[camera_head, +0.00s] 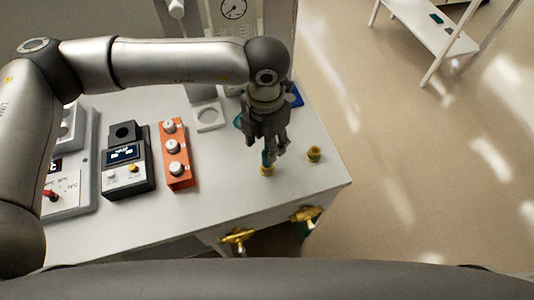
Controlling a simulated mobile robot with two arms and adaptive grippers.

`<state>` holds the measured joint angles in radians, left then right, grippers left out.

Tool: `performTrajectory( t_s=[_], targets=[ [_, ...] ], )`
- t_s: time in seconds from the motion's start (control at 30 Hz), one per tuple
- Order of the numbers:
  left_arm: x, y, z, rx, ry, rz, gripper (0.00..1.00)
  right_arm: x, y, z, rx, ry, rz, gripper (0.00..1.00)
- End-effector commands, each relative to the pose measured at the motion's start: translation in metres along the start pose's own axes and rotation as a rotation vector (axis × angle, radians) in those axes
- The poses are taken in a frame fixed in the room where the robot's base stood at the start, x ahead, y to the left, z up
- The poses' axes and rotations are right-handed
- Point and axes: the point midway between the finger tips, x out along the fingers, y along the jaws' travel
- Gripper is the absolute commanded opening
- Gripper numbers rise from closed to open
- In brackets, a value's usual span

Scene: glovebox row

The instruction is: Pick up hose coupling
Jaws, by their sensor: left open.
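My left gripper (268,152) reaches in from the left and points down over the right part of the white bench top. Its fingers are open around or just above a small coupling-like piece with a yellow base (267,171) and a teal upper part. The fingers hide some of this piece, and I cannot tell whether they touch it. A similar small yellow and dark green piece (314,154) stands apart to the right, near the bench edge. I cannot tell which of the two is the hose coupling. My right gripper does not show.
An orange block with knobs (176,155) and a dark meter (126,160) stand left on the bench (215,208). A white stand (209,115) is behind. Brass valves (237,238) (305,214) project from the front. Open floor and a white shelf (425,28) lie right.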

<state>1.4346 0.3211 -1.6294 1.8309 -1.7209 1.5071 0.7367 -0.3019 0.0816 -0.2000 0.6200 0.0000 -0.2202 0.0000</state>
Motion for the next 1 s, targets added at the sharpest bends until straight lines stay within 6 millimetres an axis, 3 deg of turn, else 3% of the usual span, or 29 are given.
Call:
performTrajectory(
  t_s=[0.17,0.33,0.5,0.77,1.0],
  targets=[
    [0.01,-0.002,0.0,0.001,0.002,-0.002,0.48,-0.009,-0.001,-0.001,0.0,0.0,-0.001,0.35],
    [0.031,-0.004,0.0,0.003,0.003,-0.003,0.48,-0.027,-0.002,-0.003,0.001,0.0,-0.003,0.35],
    [0.053,-0.003,0.001,0.002,0.0,-0.001,0.48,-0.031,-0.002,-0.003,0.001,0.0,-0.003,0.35],
    [0.057,-0.003,0.001,0.002,-0.001,-0.002,0.48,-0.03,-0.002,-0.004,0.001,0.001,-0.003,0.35],
    [0.056,-0.003,0.001,0.002,-0.001,-0.002,0.17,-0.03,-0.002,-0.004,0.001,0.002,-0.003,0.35]
  ],
)
